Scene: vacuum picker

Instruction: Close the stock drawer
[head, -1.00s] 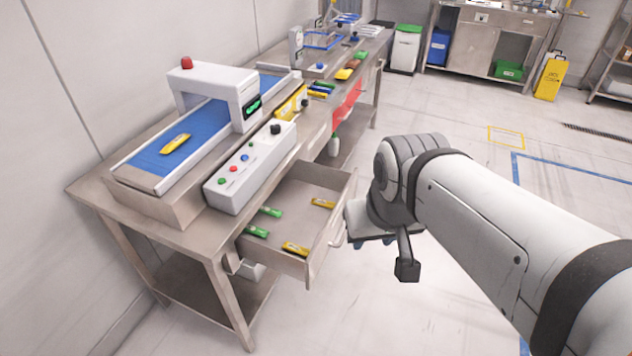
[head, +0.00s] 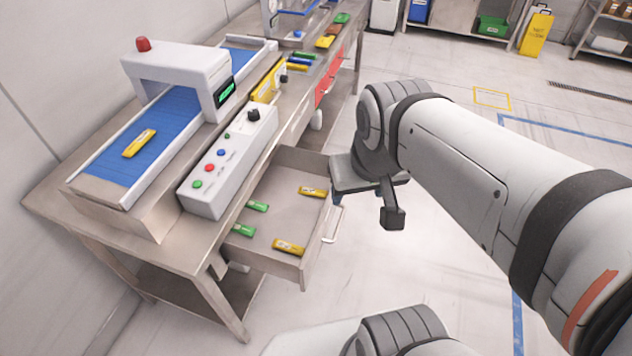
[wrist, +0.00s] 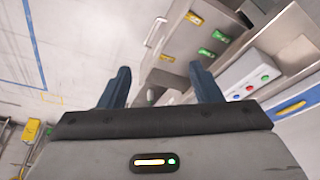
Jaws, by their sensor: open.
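The stock drawer (head: 284,219) stands pulled out from the workbench in the head view. It holds yellow and green packets, and a light bar handle (head: 333,224) is on its front. In the wrist view the drawer (wrist: 187,50) lies beyond the fingertips, with its handle (wrist: 155,32) at upper middle. My gripper (wrist: 162,80) is open and empty, its two dark fingers spread apart. No contact with the drawer or handle is visible.
The workbench (head: 150,252) carries a blue conveyor (head: 120,168) with a scanner arch and a control box (head: 228,165) with coloured buttons. Farther back are more packets and a yellow floor sign (head: 536,33). The floor right of the drawer is largely clear.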

